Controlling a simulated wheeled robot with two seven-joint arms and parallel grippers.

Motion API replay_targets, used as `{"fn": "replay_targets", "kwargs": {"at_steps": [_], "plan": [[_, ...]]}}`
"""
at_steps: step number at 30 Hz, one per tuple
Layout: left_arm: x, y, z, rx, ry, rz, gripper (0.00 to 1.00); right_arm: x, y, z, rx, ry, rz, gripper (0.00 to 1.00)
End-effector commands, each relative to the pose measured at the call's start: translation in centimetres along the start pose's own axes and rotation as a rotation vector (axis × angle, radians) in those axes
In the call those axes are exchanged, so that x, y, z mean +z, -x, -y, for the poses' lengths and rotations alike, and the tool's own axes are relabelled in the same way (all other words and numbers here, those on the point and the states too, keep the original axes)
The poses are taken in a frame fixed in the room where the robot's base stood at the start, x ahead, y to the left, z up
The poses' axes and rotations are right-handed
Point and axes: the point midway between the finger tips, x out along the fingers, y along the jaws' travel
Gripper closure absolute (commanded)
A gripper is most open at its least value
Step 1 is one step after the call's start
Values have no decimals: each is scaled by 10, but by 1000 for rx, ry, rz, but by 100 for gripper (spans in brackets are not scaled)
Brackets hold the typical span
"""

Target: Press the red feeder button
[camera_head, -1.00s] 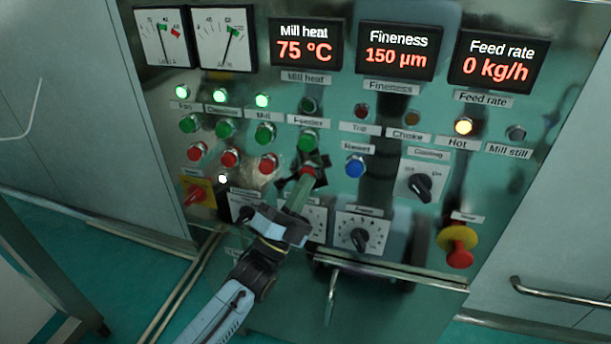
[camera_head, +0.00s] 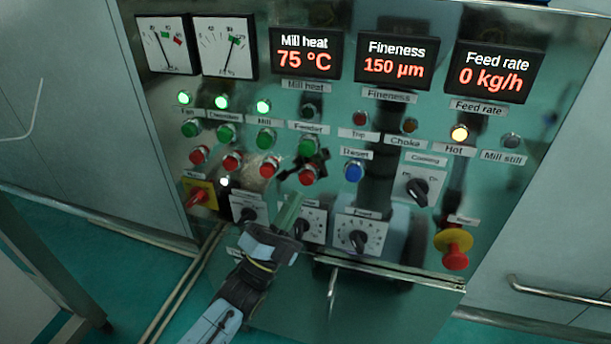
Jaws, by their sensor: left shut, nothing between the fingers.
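The red feeder button (camera_head: 308,174) is the red one at the right end of the red button row, below the green feeder button (camera_head: 308,146). It is fully visible on the upright control panel (camera_head: 400,110). My left gripper (camera_head: 293,200) is shut and empty, with its tip a little below and left of the red feeder button and apart from it in the picture. The gripper partly covers the dials behind it. The feed rate display (camera_head: 495,71) reads 0 kg/h. My right gripper is not in view.
Other red buttons (camera_head: 233,161) sit close on the left, and the blue reset button (camera_head: 353,172) is on the right. Dials (camera_head: 358,240) lie below. A red emergency knob (camera_head: 455,257) on yellow and a red-yellow switch (camera_head: 197,196) stand out at either side.

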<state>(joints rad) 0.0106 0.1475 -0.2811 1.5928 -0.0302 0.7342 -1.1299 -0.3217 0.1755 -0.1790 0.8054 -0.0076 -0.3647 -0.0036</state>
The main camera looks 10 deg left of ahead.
Motion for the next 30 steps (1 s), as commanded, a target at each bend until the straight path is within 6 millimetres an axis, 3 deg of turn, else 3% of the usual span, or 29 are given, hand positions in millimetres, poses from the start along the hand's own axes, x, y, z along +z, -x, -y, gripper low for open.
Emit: {"fn": "replay_targets", "kwargs": {"at_steps": [10,30], "plan": [[-14,18,14,-1,1,0,100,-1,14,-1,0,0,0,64],[-14,19,14,-1,1,0,100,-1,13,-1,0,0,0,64]]}}
